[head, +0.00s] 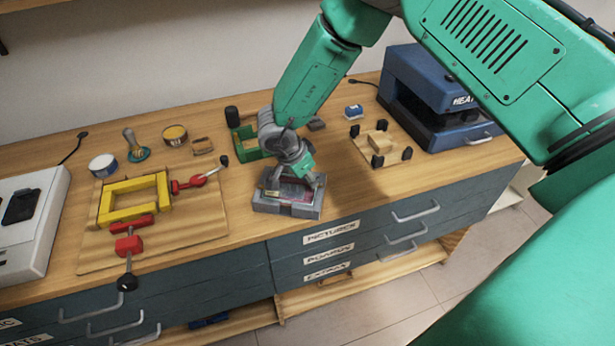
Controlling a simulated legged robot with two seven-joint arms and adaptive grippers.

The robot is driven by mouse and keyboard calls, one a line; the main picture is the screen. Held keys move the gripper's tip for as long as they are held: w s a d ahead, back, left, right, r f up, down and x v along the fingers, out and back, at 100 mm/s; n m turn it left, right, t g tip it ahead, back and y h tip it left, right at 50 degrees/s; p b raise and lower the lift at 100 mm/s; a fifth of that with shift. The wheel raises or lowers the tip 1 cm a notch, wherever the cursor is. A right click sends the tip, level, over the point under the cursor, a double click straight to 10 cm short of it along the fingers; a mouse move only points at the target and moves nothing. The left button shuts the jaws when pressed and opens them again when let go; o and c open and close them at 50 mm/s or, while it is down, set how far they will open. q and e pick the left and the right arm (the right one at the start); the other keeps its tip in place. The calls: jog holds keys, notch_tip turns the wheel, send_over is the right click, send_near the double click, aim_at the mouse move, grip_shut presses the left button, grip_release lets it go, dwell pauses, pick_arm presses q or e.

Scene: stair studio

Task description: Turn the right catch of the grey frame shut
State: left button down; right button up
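The grey frame (287,210) lies flat on the wooden bench top near its front edge, with a dark red and pink panel (292,193) inside it. My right gripper (294,178) points down over the frame from behind, its fingers at or just above the frame's back part. The fingers and wrist cover much of the frame, and its right catch cannot be made out. Whether the fingers touch anything or hold a catch is too small to tell. My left gripper is not in view.
A yellow frame with red clamps (134,198) sits on a board at left. A green box (246,142) is just behind my gripper. A wooden fixture with black posts (381,146) and a blue heat press (436,100) stand at right. Drawer handles (415,211) protrude below the bench edge.

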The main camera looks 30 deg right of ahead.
jog(key=shift+o, duration=0.2)
jog(key=shift+r, duration=0.25)
jog(key=v, duration=1.1)
jog(key=shift+w+a+r, duration=0.1)
jog(key=shift+w+r, duration=0.05)
